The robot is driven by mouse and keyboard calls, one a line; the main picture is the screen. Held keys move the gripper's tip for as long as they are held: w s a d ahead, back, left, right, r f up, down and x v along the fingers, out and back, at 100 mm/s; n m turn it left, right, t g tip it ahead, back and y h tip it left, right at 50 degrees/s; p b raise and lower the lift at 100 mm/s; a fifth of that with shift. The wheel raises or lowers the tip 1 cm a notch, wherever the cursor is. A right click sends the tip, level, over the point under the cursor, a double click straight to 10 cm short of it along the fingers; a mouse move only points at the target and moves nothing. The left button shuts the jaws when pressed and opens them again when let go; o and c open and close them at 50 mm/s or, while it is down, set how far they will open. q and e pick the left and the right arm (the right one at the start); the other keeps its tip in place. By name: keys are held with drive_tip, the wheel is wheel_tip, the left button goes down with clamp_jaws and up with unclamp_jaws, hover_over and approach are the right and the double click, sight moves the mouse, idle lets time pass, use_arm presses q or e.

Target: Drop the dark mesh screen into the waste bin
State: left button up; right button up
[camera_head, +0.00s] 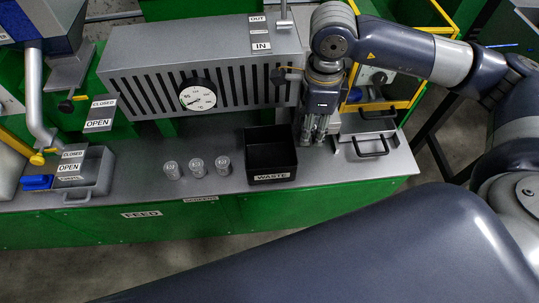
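The black waste bin (271,181), labelled WASTE, stands open-topped on the grey bench. I see no object inside it. My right gripper (314,138) points down just right of the bin, close in front of the grey slotted housing. Its fingers look close together, but I cannot tell whether they are shut or hold anything. I cannot make out the dark mesh screen. My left gripper is out of view.
The grey slotted housing (140,62) with a round gauge (198,95) stands behind the bin. A grey tray (95,178) is at the left. Drawers with handles (371,147) and a yellow-framed opening (400,92) are at the right. Bench space is clear between cups and tray.

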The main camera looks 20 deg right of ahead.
drive_tip(key=w+a+f+p, duration=0.2)
drive_tip(key=w+a+p, duration=0.1)
drive_tip(key=w, duration=0.3)
drive_tip(key=w+a+f, duration=0.1)
drive_tip(key=w+f, duration=0.2)
drive_tip(key=f, duration=1)
drive_tip(key=shift+w+a+f, duration=0.2)
drive_tip(key=shift+w, duration=0.15)
drive_tip(key=o, duration=1.2)
drive_tip(key=shift+o, duration=0.2)
drive_tip(key=shift+r, duration=0.1)
wheel_tip(320, 180, up, 12)
drive_tip(key=shift+s, duration=0.1)
